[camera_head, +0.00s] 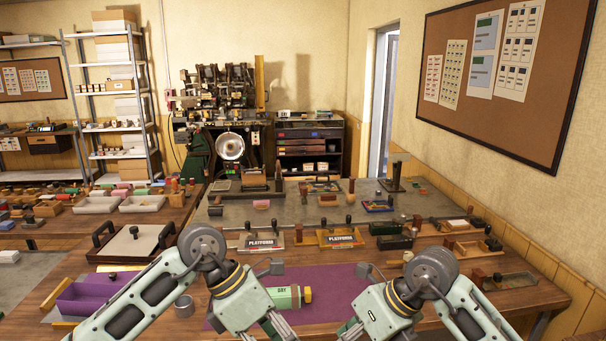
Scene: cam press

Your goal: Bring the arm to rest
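My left arm comes in from the lower left and bends down over the purple mat (335,285). Its gripper (278,326) is at the bottom edge, partly cut off. My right arm bends down in the same way from the right, and its gripper (350,328) is also at the bottom edge, left of its wrist. The fingers are small and cropped, so I cannot tell whether either gripper is open or shut. A green labelled object (287,297) with a yellow end lies on the mat beyond the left gripper, partly behind my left wrist.
A purple tray (85,297) and a small grey cup (184,306) are near my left arm. A framed board with a knob (130,246) lies farther left. Two "PLATFORM" signs (341,238) and small tools stand beyond the mat. A machine (225,110) stands at the back.

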